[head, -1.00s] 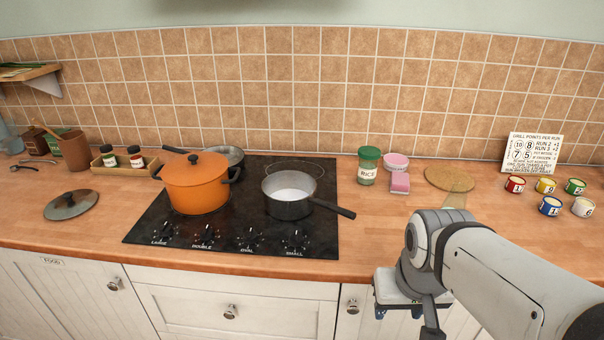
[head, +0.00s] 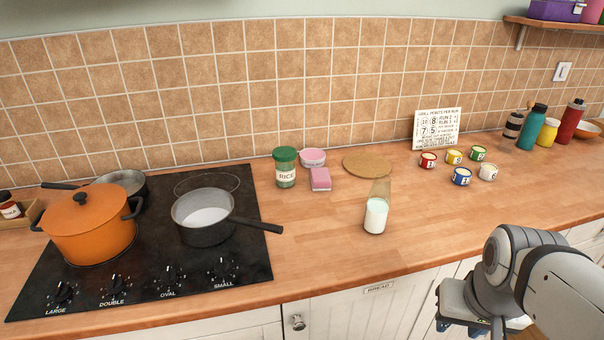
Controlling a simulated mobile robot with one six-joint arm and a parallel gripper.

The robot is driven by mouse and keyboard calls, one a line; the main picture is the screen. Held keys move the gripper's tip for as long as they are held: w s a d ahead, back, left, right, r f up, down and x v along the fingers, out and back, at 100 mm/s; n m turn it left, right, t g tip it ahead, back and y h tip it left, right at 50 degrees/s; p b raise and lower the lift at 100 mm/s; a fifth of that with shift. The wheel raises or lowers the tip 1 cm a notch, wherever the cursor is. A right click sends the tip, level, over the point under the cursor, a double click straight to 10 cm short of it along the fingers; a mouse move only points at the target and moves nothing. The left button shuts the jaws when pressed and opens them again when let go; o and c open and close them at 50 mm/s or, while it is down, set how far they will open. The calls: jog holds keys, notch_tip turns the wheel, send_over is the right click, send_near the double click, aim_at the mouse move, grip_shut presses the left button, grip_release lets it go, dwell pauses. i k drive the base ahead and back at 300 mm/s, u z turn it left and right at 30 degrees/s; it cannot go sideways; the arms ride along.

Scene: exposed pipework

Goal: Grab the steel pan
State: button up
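A grey metal saucepan (head: 203,234) stands on the right front of the black hob, with something white inside and its dark handle pointing right. A second grey metal pan (head: 130,184) stands behind the orange pot, which partly hides it; its dark handle points left. I cannot tell for sure which one is the steel pan. My gripper (head: 464,328) is at the bottom right, in front of the counter edge, far to the right of both pans. Its fingers are mostly hidden or cut off, so its opening is unclear.
An orange lidded pot (head: 90,232) fills the hob's left. A glass of white liquid (head: 376,216) stands on the counter between the saucepan and my arm. A rice jar (head: 285,170), pink sponge (head: 320,180) and cork mat (head: 367,164) lie behind. Small coloured tins (head: 461,177) stand further right.

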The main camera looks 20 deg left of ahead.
aim_at(210, 235)
jog(key=z, duration=1.95)
jog(key=k, duration=2.4)
jog(key=u, duration=1)
jog(key=i, duration=1)
jog(key=z, duration=0.05)
